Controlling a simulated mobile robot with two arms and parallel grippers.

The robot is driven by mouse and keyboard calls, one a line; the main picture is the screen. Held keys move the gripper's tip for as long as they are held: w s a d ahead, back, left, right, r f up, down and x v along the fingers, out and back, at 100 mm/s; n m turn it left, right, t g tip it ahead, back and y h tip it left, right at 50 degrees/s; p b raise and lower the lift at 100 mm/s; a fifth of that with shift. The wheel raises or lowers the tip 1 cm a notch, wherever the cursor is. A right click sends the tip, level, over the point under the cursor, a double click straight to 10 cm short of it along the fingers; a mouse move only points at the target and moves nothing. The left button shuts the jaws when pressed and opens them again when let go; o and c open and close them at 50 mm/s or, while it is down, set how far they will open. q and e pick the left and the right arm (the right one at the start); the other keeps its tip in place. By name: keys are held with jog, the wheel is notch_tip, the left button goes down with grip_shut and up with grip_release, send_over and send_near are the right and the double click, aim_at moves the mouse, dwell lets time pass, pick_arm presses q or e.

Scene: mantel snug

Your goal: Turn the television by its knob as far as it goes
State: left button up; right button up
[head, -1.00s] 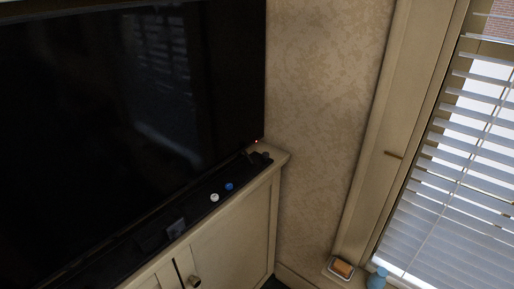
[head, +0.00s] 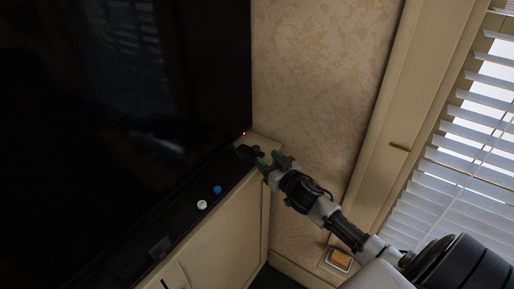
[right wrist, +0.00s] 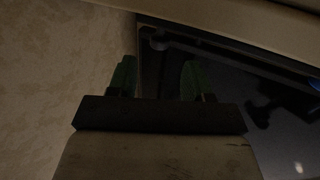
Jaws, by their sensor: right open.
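The television (head: 110,110) is a large black screen filling the left of the head view, with a small red light near its lower right corner. A small dark shape (head: 245,152) sits below that corner on the cabinet top; I cannot tell whether it is the knob. My right gripper (head: 267,160) is open, its green fingers just right of that dark shape. In the right wrist view the two fingers (right wrist: 157,78) stand apart with nothing clear between them; a dark ledge with a small dark round part (right wrist: 158,42) lies beyond. My left gripper is out of view.
A cream cabinet (head: 215,235) stands under the television. A white cap (head: 202,205) and a blue cap (head: 217,189) are on its dark top. A patterned wall (head: 315,80) is to the right, then a window with blinds (head: 460,170).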

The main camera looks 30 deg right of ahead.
aim_at(258, 150)
jog(key=w, duration=0.6)
jog(key=shift+f, duration=0.1)
grip_shut()
